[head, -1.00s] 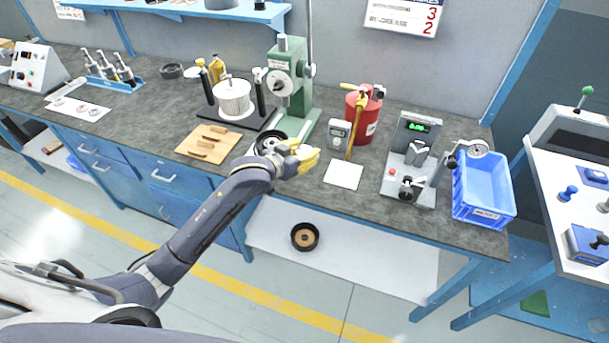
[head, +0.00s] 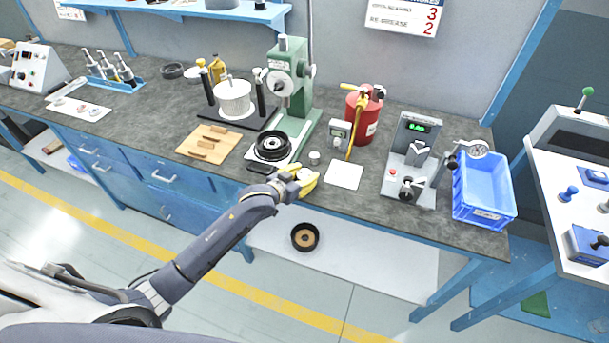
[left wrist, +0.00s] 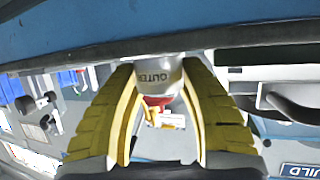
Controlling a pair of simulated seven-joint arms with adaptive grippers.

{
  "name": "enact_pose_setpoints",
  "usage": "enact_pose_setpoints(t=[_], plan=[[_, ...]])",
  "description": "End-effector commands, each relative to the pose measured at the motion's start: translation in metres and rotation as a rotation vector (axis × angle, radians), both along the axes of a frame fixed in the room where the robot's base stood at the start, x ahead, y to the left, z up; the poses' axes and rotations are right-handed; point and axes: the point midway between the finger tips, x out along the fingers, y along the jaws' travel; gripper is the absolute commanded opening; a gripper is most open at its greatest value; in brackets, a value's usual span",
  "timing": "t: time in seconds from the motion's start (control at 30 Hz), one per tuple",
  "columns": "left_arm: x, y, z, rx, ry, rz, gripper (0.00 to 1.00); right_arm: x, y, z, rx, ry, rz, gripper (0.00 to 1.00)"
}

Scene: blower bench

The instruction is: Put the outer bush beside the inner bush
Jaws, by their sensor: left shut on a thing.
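My left gripper (head: 308,182) is at the bench's front edge, its yellow fingers shut on the outer bush (head: 303,174). In the left wrist view the bush is a pale grey cylinder (left wrist: 158,72) with "OUTER" lettering, held between the two fingertips (left wrist: 158,85). A small grey cylinder (head: 314,157), likely the inner bush, stands on the bench just behind the gripper; its label is too small to read. The two look apart. My right gripper is not in view.
A black ring-shaped part (head: 272,146) sits at the green press (head: 290,80), left of the small cylinder. A white sheet (head: 344,175) lies to the right, with a grey meter (head: 339,133) and red can (head: 365,115) behind. A wooden board (head: 208,143) is further left.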

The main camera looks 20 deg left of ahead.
Motion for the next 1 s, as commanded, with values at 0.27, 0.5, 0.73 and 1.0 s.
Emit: enact_pose_setpoints(t=[0.27, 0.5, 0.73, 1.0], plan=[[0.0004, -0.0002, 0.0003, -0.001, -0.001, 0.0, 0.03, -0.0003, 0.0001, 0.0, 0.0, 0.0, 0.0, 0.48], [0.0, -0.0001, -0.003, -0.001, 0.0, 0.0, 0.55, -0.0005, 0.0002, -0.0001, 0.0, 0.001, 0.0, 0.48], [0.0001, 0.0, -0.0028, -0.001, 0.0, 0.0, 0.64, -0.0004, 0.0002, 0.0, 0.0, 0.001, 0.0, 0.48], [-0.0078, 0.0029, 0.0028, 0.0, 0.001, 0.0, 0.64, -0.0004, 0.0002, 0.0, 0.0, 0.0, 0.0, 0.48]])
